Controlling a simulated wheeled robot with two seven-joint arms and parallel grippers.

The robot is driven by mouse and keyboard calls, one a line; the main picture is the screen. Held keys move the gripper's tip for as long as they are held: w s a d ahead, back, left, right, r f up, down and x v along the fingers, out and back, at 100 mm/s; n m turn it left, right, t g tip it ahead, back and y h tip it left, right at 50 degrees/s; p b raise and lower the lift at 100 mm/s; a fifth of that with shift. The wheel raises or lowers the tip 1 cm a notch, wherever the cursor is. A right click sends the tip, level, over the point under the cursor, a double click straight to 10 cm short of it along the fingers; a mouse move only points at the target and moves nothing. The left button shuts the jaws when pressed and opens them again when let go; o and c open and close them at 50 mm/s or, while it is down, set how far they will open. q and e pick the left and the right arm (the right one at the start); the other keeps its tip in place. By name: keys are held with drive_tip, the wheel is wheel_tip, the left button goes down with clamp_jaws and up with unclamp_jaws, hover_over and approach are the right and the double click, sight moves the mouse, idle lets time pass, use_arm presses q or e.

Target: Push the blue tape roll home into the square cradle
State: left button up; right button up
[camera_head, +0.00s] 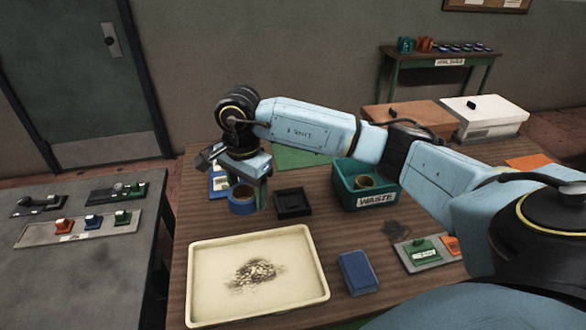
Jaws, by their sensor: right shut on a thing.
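The blue tape roll (242,206) is upright on its flat side, its tan core facing up, at the far left of the wooden table. My right gripper (247,189) reaches over from the right, points down and is shut on the roll; its fingers partly hide the roll. Whether the roll touches the table is hard to tell. The square cradle (292,209), black with a raised rim, lies just right of the roll and looks empty. The roll is beside it, not in it. My left gripper is out of view.
A green WASTE bin (346,196) with a tan roll inside stands right of the cradle. A cream tray (312,262) with a pile of bits is in front. A blue box (357,272) and a panel with green and orange blocks (425,265) lie front right.

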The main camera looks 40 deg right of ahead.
drive_tip(key=w+d+f+m+p, duration=0.1)
drive_tip(key=d+f+m, duration=0.1)
drive_tip(key=d+m, duration=0.85)
drive_tip(key=w+d+f+m, duration=0.2)
drive_tip(key=d+m, duration=0.3)
drive_tip(key=m, duration=1.1)
drive_tip(key=shift+s+a+f+b, duration=0.1)
drive_tip(key=shift+s+f+b, duration=0.05)
drive_tip(key=shift+f+b, duration=1.05)
drive_tip(key=shift+s+a+f+b, duration=0.1)
drive_tip(key=shift+f+b, duration=0.7)
drive_tip(key=shift+f, duration=0.65)
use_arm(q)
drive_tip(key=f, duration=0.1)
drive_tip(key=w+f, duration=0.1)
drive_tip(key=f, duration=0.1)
use_arm(e)
drive_tip(key=shift+f, duration=0.3)
use_arm(q)
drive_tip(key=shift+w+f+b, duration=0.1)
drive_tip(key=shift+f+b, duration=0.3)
drive_tip(key=shift+b, duration=0.1)
use_arm(e)
drive_tip(key=shift+f, duration=0.65)
drive_tip(key=shift+f, duration=0.1)
drive_tip(key=shift+f+b, duration=0.5)
drive_tip(key=shift+f, duration=0.2)
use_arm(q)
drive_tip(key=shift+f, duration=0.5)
